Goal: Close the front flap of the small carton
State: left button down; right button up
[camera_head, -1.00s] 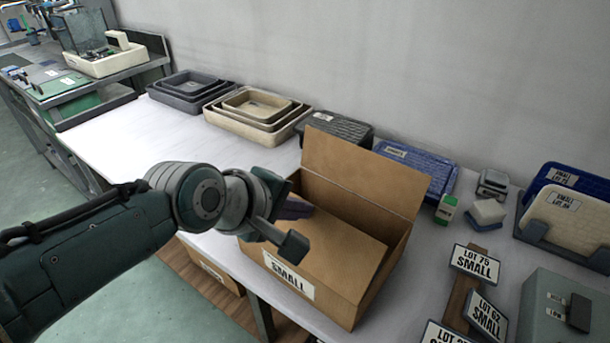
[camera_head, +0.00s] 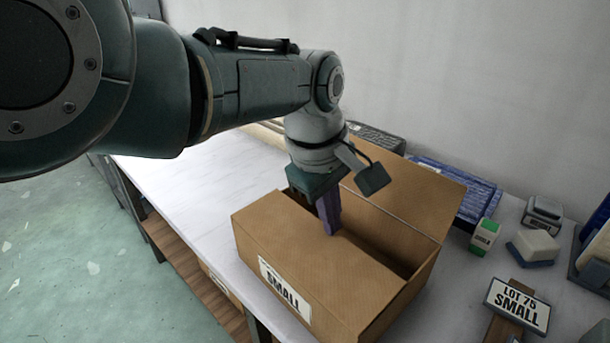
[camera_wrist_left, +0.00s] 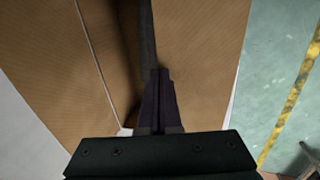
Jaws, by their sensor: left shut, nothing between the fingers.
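The small carton stands on the white table, its SMALL label (camera_head: 284,288) facing front. Its front flap (camera_head: 350,265) lies folded inward, about level, over the front part of the opening. In the left wrist view the front flap (camera_wrist_left: 200,50) is the panel right of a dark gap. The back flap (camera_head: 420,195) stands up, leaning backward. My left gripper (camera_head: 330,230) is shut and empty, pointing down at the inner edge of the front flap. Its fingertips (camera_wrist_left: 160,73) overlap that edge in the left wrist view; I cannot tell whether they touch. My right gripper is out of view.
A blue tray (camera_head: 470,195) and a dark lidded box (camera_head: 380,135) stand behind the carton. The table (camera_head: 185,190) left of the carton is clear.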

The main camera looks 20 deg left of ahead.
pick_arm(q)
jog(key=shift+w+d+f+b, duration=0.1)
jog(key=shift+w+f+b, duration=0.05)
jog(key=shift+f+b, duration=0.2)
dwell(0.4)
